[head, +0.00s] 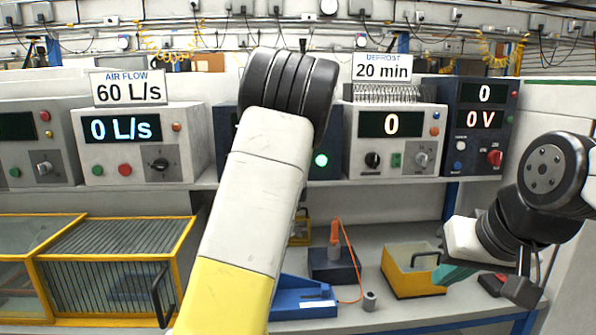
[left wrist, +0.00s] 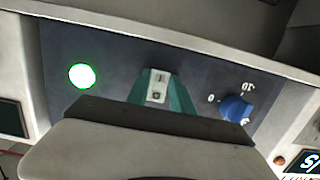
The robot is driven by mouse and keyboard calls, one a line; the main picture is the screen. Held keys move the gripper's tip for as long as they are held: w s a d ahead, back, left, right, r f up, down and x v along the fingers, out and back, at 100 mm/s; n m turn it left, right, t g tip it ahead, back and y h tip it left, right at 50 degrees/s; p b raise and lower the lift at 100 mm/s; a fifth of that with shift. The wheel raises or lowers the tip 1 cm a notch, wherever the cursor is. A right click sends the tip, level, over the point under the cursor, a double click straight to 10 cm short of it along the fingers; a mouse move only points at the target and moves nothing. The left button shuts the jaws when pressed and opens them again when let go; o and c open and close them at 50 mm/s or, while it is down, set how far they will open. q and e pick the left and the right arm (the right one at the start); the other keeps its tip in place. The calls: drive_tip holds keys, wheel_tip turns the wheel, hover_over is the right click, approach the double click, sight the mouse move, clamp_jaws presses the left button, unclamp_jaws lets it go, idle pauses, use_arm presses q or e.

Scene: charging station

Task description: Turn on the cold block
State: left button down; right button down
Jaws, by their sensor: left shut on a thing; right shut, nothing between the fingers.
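A dark blue panel (left wrist: 195,85) fills the left wrist view, with a lit green lamp (left wrist: 82,76), a small white rocker switch (left wrist: 157,92) and a blue knob (left wrist: 236,108) with a 0-10 scale. My left gripper (left wrist: 160,90) is shut with its green fingers at the switch. In the head view my left arm hides this gripper and most of the panel; the lit green lamp (head: 320,160) shows to the arm's right. My right gripper (head: 447,275) is shut and empty, low at the right by the yellow box. No label naming the cold block is readable.
An air flow unit (head: 135,145) reading 0 L/s stands left, a defrost unit (head: 393,150) and a 0 V supply (head: 480,125) right. Below are a yellow-framed glass case (head: 110,265), a blue device (head: 300,300), a dark block (head: 333,265) with an orange tool and a yellow box (head: 408,275).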

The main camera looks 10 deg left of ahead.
use_arm(q)
drive_tip(key=c, duration=1.1)
unclamp_jaws()
drive_tip(key=v, duration=0.7)
drive_tip(key=shift+s+d, duration=0.15)
drive_tip(key=shift+s, duration=0.2)
